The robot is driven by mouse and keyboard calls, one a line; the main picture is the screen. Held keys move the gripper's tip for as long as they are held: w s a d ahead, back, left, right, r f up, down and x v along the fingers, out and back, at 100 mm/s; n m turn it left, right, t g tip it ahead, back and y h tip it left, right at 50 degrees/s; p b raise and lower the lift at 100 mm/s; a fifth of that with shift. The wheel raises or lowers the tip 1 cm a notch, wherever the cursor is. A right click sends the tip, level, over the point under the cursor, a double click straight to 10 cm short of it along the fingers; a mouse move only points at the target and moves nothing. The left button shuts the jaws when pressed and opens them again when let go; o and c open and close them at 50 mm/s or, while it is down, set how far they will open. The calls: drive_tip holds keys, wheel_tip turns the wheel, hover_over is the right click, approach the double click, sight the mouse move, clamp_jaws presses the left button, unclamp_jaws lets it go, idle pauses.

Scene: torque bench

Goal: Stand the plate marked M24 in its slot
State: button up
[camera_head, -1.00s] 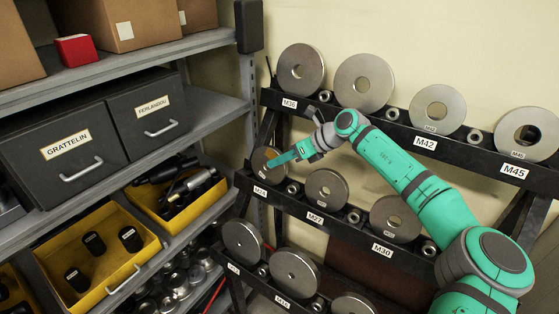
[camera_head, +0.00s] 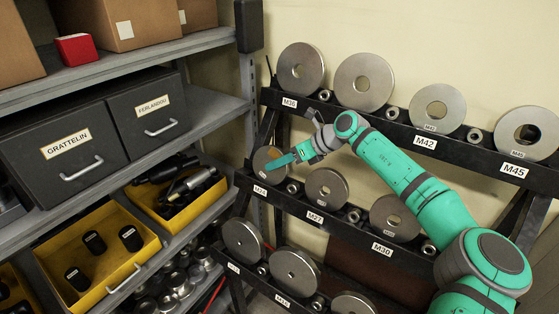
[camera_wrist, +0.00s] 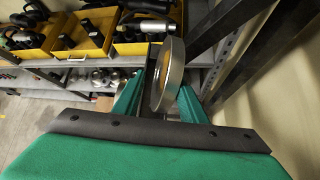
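The M24 plate (camera_head: 266,157), a grey steel disc with a centre hole, stands at the left end of the middle rack tier, above the M24 label (camera_head: 260,191). My gripper (camera_head: 277,163) is at this plate, with a green finger crossing in front of its lower face. In the wrist view, the plate (camera_wrist: 173,75) stands between my gripper's two fingers (camera_wrist: 163,92), tilted relative to them. The fingers look apart, with some space beside the plate. The plate's lower edge and its seat in the slot are hidden.
The M27 plate (camera_head: 326,188) stands close to the right on the same tier. Larger plates such as M36 (camera_head: 300,70) stand on the tier above, others below. A grey shelf (camera_head: 225,108) with dark drawers and yellow bins is close on the left.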

drive_tip(key=v, duration=1.1)
drive_tip(key=shift+r, duration=0.2)
